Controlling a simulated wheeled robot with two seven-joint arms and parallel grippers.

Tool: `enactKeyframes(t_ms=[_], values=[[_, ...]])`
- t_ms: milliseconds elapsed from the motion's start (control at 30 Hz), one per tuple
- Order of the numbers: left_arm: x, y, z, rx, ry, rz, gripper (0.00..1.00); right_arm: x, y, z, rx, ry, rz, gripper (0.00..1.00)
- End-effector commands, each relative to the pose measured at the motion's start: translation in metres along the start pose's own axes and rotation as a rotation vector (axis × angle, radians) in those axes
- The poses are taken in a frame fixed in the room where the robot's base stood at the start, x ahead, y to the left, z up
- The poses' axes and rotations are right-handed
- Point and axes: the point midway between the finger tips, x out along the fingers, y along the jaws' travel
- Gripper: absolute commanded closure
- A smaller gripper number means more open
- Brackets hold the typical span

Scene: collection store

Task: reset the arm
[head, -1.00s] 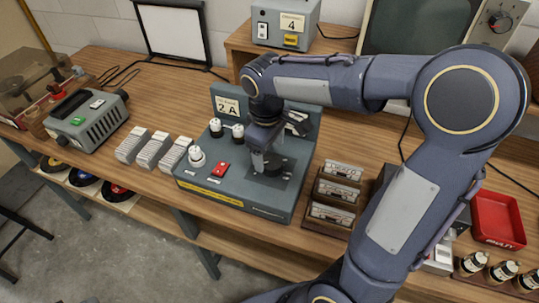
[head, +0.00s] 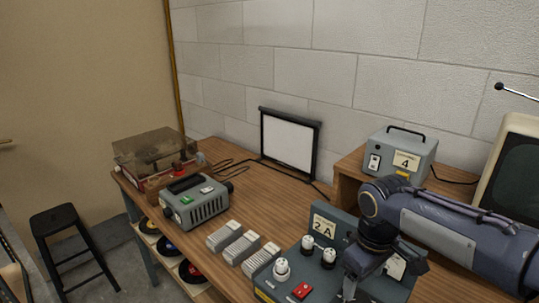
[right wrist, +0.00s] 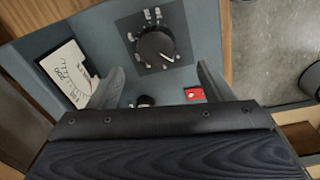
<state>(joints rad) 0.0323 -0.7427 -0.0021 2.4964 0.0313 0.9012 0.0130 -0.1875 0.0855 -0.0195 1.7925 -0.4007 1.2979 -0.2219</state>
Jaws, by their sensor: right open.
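My right arm comes in from the right in the head view. Its gripper (head: 354,284) hangs over the grey-blue unit marked 2 A (head: 333,226), its tips partly cut off by the lower edge. In the right wrist view the open gripper (right wrist: 160,72) has its two fingers apart with nothing held between them. A black dial (right wrist: 155,46) on the unit's panel shows just beyond and between the fingertips. A red switch (right wrist: 194,94) and a white meter (right wrist: 68,72) lie to the sides. Contact with the panel cannot be told. My left gripper is out of view.
White-topped knobs (head: 281,268) stand on the unit. Left of it are rows of pale slides (head: 242,248), a grey projector (head: 196,203) and a turntable (head: 155,160). A white screen (head: 290,143) and box 4 (head: 400,155) stand behind. A black stool (head: 64,235) stands on the floor.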

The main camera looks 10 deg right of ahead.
Motion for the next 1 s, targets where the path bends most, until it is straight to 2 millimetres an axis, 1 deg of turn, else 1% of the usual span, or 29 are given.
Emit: enactKeyframes(t_ms=[33, 67, 167, 200, 300, 433, 500, 600, 700, 1000], values=[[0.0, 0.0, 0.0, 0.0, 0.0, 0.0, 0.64, -0.002, -0.003, 0.011, 0.033, 0.029, -0.015, 0.26], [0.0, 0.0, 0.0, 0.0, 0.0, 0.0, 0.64, -0.003, -0.006, 0.018, 0.056, 0.049, -0.026, 0.26], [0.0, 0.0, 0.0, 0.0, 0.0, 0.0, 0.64, -0.005, -0.021, 0.045, 0.155, 0.134, -0.076, 0.26], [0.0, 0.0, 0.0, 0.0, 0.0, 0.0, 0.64, -0.005, -0.029, 0.056, 0.202, 0.172, -0.098, 0.26], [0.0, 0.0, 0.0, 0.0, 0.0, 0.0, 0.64, -0.001, -0.049, 0.081, 0.318, 0.266, -0.152, 0.26], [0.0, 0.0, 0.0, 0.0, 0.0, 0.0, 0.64, 0.006, -0.075, 0.104, 0.462, 0.377, -0.212, 0.26], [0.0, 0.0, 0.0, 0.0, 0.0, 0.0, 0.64, 0.011, -0.086, 0.113, 0.525, 0.425, -0.238, 0.26], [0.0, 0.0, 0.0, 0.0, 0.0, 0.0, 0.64, 0.017, -0.098, 0.12, 0.593, 0.476, -0.265, 0.26], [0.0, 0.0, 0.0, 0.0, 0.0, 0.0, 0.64, 0.021, -0.104, 0.123, 0.633, 0.503, -0.281, 0.26], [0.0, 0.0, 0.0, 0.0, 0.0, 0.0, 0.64, 0.023, -0.107, 0.124, 0.646, 0.513, -0.287, 0.26]])
